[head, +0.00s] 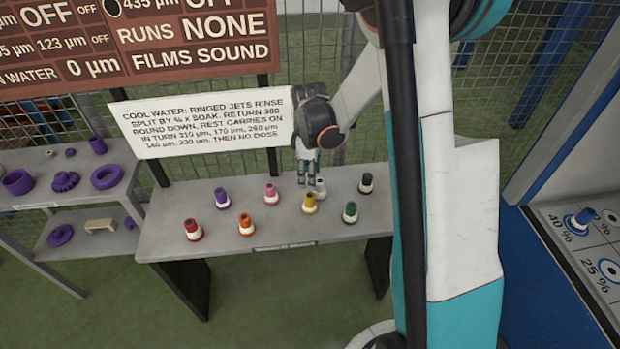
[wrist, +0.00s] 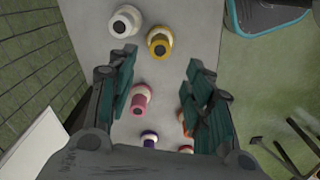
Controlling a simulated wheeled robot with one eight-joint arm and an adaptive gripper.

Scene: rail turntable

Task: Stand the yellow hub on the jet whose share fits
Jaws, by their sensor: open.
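The yellow hub (head: 309,203) stands upright on a grey table, just in front of the white hub (head: 320,188). My gripper (head: 308,178) is above the table, a little behind the yellow hub in the head view. In the wrist view my gripper (wrist: 161,62) is open and empty, with the yellow hub (wrist: 160,42) just beyond and between its fingertips. Jets show on the panel (head: 560,232) at the right edge. A blue hub (head: 580,219) stands by the 40 % label. A ringed jet (head: 608,268) lies by the 25 % label. Other jets are cut off.
Red (head: 193,230), purple (head: 222,199), orange (head: 246,225), pink (head: 271,194), green (head: 350,213) and black (head: 366,184) hubs stand on the table. A white sign (head: 200,122) about ringed jets rises behind. Shelves (head: 60,175) with purple parts are at left.

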